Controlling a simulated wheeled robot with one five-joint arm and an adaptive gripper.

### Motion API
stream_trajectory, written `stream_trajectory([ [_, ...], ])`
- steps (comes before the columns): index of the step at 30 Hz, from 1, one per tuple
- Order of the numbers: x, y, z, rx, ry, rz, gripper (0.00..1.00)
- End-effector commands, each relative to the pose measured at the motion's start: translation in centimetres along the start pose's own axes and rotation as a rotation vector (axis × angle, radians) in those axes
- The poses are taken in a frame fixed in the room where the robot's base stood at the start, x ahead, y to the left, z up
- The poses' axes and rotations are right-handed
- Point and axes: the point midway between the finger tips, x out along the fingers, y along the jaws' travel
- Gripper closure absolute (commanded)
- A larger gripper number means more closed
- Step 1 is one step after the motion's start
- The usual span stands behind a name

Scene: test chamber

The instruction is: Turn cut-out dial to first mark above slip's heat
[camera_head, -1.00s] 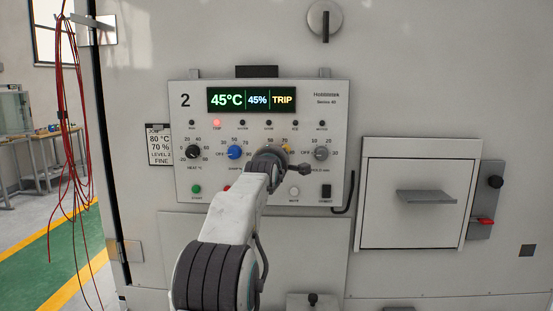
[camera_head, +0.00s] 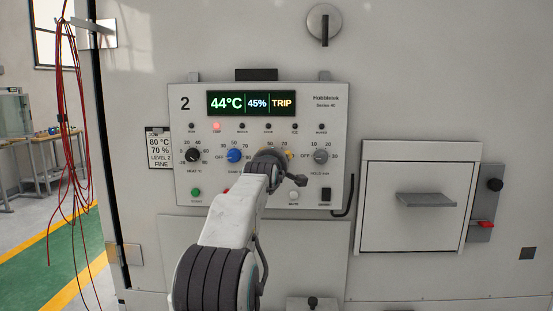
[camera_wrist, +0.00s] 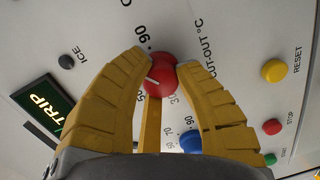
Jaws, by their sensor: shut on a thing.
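The slip (camera_head: 159,146) left of the panel reads 80 °C, 70 %, LEVEL 2, FINE. The red cut-out dial (camera_wrist: 160,78) shows in the wrist view, beside the lettering CUT-OUT °C. My gripper (camera_wrist: 162,68) is shut on it, one yellow finger on each side. Its white line points leftward in that view, between the 50 and a finger; the exact mark is unclear. The 30 and 90 also show. In the head view my gripper (camera_head: 268,162) hides the dial. The display (camera_head: 243,103) reads 44°C, 45%, TRIP, and a red lamp (camera_head: 217,126) is lit.
The black heat dial (camera_head: 193,155) and blue dial (camera_head: 235,155) are to the left of my gripper, the grey dial (camera_head: 320,156) to its right. Buttons line the panel's lower edge. A hatch with a handle (camera_head: 427,200) is farther right. Red cables (camera_head: 75,150) hang at left.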

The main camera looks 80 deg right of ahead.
Motion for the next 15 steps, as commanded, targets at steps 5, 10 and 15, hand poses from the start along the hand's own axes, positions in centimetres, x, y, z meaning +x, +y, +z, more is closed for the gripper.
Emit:
stream_trajectory([
  [5,-0.02,0.19,0.04,-0.001,0.0,0.005,0.62],
  [10,-0.01,0.1,0.01,-0.001,0.0,0.003,0.47],
  [15,0.0,0.04,-0.01,-0.001,0.0,0.001,0.44],
])
